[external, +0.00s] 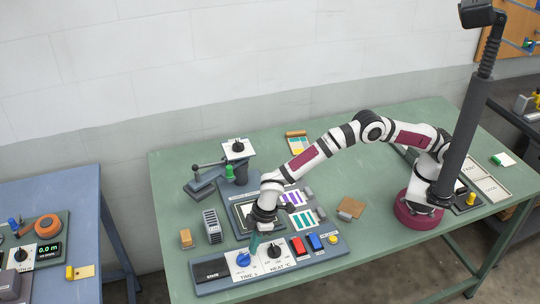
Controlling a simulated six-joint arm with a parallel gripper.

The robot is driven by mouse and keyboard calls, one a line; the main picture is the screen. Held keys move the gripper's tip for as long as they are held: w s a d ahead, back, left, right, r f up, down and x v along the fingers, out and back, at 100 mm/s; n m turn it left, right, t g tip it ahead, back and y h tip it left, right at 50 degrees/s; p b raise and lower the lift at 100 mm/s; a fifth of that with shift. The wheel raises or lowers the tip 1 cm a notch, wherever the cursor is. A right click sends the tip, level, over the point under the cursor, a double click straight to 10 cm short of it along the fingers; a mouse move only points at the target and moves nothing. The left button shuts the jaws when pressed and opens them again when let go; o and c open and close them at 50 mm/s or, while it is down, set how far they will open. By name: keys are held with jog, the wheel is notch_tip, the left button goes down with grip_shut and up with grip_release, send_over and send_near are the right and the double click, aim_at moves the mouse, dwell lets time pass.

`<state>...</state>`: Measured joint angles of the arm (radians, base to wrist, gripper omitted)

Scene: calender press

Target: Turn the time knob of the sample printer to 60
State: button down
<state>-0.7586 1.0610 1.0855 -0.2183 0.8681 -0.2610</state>
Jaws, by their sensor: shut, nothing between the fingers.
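The sample printer's control panel (330,263) lies along the front of the green table. Its blue time knob (243,260) sits on a white plate marked TIME s; its pointer setting is too small to read. A black knob (274,251) on a plate marked HEAT °C is just to its right. My gripper (255,244) points down above and behind the panel, between the two knobs in the picture and closer to the time knob. It is shut and empty. It appears apart from the time knob, but the exact gap is hard to judge.
Red (298,246) and blue (315,242) buttons are on the panel's right. Behind it is the printer bed (243,222) with coloured strips. A grey rack (212,226) and a tan block (186,238) stand left. A brown pad (350,208) lies right; the table's right front is clear.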

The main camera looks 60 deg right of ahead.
jog(key=shift+a, duration=0.15)
jog(key=shift+s+a, duration=0.15)
jog(key=shift+s, duration=0.05)
dwell(0.3)
jog(key=shift+s+a, duration=0.2)
jog(key=shift+s, duration=0.1)
jog(key=shift+s+a, duration=0.3)
jog(key=shift+a, duration=0.1)
jog(key=shift+a, duration=0.15)
jog(key=shift+s, duration=0.1)
